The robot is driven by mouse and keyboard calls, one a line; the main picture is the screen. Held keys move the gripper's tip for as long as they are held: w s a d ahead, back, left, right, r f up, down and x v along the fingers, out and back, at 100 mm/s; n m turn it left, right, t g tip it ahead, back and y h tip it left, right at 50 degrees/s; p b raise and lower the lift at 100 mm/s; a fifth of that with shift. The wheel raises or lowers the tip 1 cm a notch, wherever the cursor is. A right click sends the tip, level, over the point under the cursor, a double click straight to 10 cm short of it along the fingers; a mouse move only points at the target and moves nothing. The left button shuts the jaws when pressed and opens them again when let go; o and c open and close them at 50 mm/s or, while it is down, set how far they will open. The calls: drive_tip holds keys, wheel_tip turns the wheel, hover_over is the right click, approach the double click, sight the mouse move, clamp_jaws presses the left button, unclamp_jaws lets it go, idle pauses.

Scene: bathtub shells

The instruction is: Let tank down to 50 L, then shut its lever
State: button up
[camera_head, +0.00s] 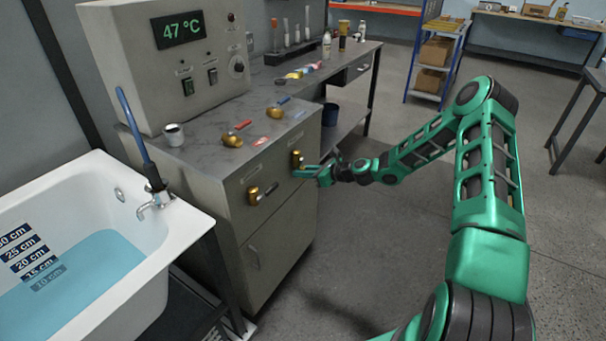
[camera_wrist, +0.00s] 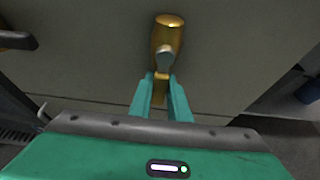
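The white tub (camera_head: 190,222) at left holds blue water (camera_head: 90,268); depth labels in cm (camera_head: 38,262) mark its wall, the lowest partly under water. No litre reading is legible. Two brass levers are on the grey cabinet's front: a left one (camera_head: 262,193) and a right one (camera_head: 297,159). My gripper (camera_head: 306,173) is at the right lever. In the wrist view, my gripper's teal fingers (camera_wrist: 161,82) stand narrowly apart just below the brass knob (camera_wrist: 168,34) with its grey tip. A brass-coloured piece shows between the fingers; whether they press on it is unclear.
The control box (camera_head: 165,55) reads 47 °C. More brass levers with red and blue tags (camera_head: 237,135) and a cup (camera_head: 174,134) are on the countertop. A tap (camera_head: 156,200) overhangs the tub. Open floor lies right of the cabinet.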

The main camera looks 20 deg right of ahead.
drive_tip(key=o, duration=0.4)
drive_tip(key=shift+c, duration=0.2)
drive_tip(key=shift+d, duration=0.1)
drive_tip(key=v, duration=1)
drive_tip(key=shift+s+r, duration=0.15)
drive_tip(key=shift+r, duration=0.05)
drive_tip(key=shift+d, duration=0.1)
